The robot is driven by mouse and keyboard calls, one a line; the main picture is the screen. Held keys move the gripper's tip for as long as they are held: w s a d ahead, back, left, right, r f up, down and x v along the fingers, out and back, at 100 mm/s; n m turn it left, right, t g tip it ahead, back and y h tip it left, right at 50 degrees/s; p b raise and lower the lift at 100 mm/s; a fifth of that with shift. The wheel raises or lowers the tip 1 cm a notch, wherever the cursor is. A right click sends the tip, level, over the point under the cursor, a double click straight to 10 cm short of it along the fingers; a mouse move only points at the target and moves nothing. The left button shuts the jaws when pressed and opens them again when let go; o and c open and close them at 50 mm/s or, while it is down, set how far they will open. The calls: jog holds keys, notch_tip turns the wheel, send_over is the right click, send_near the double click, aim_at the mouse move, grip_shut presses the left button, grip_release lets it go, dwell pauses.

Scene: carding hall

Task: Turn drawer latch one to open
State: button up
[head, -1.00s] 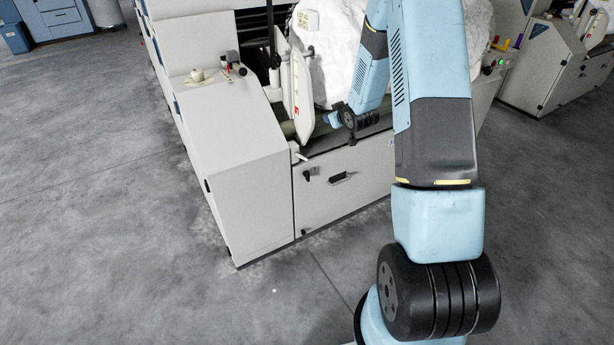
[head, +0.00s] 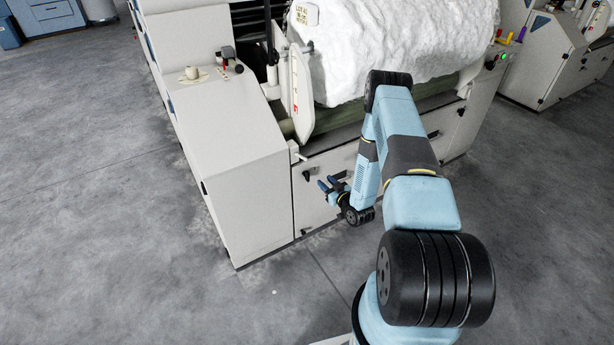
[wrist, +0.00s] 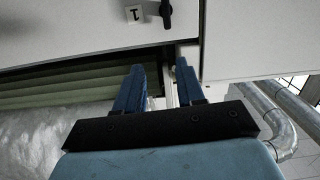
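Drawer latch one is a small black turn handle (wrist: 166,14) at the top of the wrist view, on a pale panel beside a square label marked 1 (wrist: 134,14). The pale drawer front (head: 308,215) shows in the head view, low on the machine. My gripper (wrist: 158,75) has two blue fingers spread apart with nothing between them. In the wrist view the latch lies beyond the fingertips, not touching them. In the head view my gripper (head: 326,185) is in front of the drawer front and hides part of it.
A white fibre roll (head: 390,50) lies on the machine above the drawer. A pale side cabinet (head: 240,200) stands left of the drawer front. The grey floor (head: 120,250) at the left is clear. Metal pipes (wrist: 275,115) show at the right of the wrist view.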

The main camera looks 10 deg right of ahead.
jog(key=t, duration=0.1)
send_near(309, 176)
jog(key=shift+m, duration=0.4)
jog(key=x, duration=0.9)
jog(key=shift+w+a, duration=0.1)
jog(key=shift+w, duration=0.2)
jog(key=shift+c, duration=0.2)
